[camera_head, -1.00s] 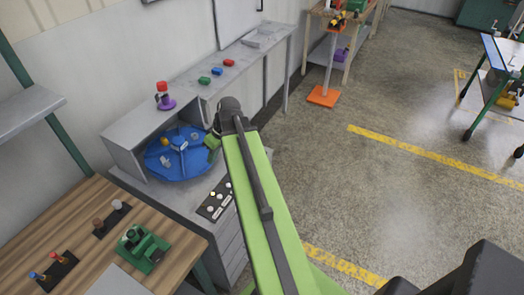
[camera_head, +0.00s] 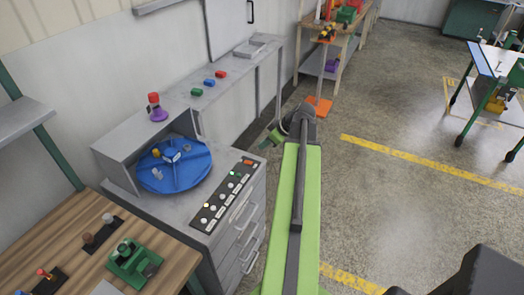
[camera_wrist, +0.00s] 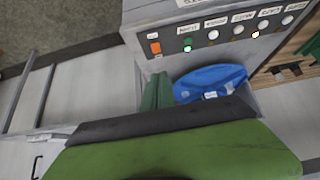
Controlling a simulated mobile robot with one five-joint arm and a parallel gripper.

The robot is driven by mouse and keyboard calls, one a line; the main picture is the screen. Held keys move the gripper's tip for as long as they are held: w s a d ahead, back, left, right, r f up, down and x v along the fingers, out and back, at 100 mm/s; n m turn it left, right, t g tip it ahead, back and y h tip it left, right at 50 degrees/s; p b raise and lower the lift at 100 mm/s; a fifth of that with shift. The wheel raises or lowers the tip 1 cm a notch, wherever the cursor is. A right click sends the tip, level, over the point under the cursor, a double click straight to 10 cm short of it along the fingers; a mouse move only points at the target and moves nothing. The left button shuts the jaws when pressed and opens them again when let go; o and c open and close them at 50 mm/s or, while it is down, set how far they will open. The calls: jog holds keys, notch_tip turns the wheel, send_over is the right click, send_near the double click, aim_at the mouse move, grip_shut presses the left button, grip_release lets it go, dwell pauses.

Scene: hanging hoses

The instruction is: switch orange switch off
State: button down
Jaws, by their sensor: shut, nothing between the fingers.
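The orange switch (camera_head: 248,162) is a small rocker at the far end of the dark control panel (camera_head: 222,194), on the grey cabinet top. In the wrist view the orange switch (camera_wrist: 155,48) is at the upper left, beside a lit green button (camera_wrist: 187,49). Whether it is on or off is too small to tell. My gripper (camera_head: 270,140) is to the right of the cabinet in the head view, apart from the switch. In the wrist view my green gripper (camera_wrist: 156,92) is shut and empty, below the switch in the picture.
A blue round tray (camera_head: 173,165) with small parts sits left of the panel. A grey shelf (camera_head: 195,98) behind carries red, blue and green blocks. A wooden bench (camera_head: 100,235) with green fixtures is at the front left.

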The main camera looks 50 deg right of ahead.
jog(key=b, duration=0.7)
send_over(249, 163)
jog(key=s, duration=0.2)
jog(key=f, duration=0.7)
jog(key=shift+d+f, duration=0.3)
jog(key=shift+f, duration=0.1)
notch_tip(249, 163, down, 3)
jog(key=b, duration=0.3)
jog(key=shift+s+r, duration=0.1)
jog(key=shift+s, duration=0.05)
jog(key=shift+s+f, duration=0.15)
jog(key=shift+f, duration=0.15)
jog(key=shift+r, duration=0.1)
